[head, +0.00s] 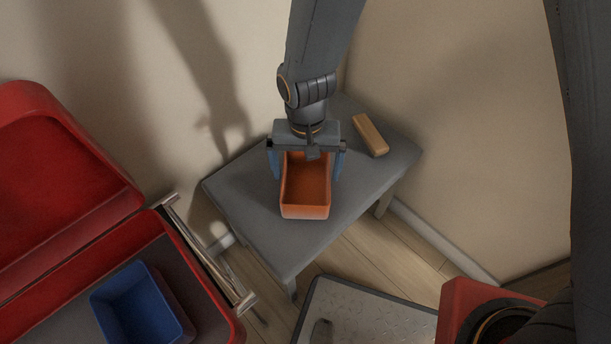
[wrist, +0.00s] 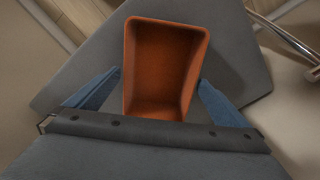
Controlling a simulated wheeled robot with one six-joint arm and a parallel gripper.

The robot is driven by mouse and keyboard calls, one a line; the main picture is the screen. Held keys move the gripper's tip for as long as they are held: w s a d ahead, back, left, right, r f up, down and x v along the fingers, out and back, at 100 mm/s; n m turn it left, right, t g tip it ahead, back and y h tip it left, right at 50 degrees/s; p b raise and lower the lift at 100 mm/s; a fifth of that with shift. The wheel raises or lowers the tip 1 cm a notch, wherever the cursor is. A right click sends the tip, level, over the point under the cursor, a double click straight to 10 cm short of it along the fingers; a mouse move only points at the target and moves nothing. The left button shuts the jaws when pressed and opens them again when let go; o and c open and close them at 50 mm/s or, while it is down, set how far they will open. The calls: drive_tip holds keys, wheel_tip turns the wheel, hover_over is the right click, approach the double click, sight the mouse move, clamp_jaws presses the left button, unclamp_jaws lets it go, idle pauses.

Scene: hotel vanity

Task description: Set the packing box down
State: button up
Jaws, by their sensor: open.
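The packing box, an open-topped orange box (head: 305,211), stands upright and looks empty on the small grey table (head: 240,190). In the wrist view the orange box (wrist: 160,107) lies between the two blue fingers. My gripper (head: 308,168) is above the table with one finger on each side of the box. The back end of the box is hidden under the gripper.
A tan block (head: 370,135) lies on the table, behind and right of the box. A red case (head: 70,265) holding a blue bin (head: 142,305) is at the left, with a metal handle (head: 205,255) near the table. A grey textured mat (head: 365,312) lies on the floor in front.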

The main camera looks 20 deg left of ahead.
wheel_tip(320, 180, up, 7)
drive_tip(key=p, duration=0.1)
drive_tip(key=w+d+r, duration=0.2)
drive_tip(key=d+r, duration=1)
drive_tip(key=d, duration=0.2)
drive_tip(key=s+d+r, duration=0.2)
drive_tip(key=s+d, duration=0.1)
drive_tip(key=d, duration=0.2)
drive_tip(key=s+d+r+m, duration=0.1)
drive_tip(key=s+d+r, duration=0.2)
drive_tip(key=d, duration=0.3)
drive_tip(key=shift+s+d+r+y, duration=0.15)
drive_tip(key=shift+d+r+y, duration=0.15)
drive_tip(key=shift+r, duration=0.05)
drive_tip(key=d+r+m+p, duration=0.2)
drive_tip(key=d+r+p, duration=0.6)
drive_tip(key=p, duration=0.7)
drive_tip(key=shift+d+m+p, duration=0.2)
drive_tip(key=shift+m+p, duration=0.1)
drive_tip(key=shift+p, duration=0.05)
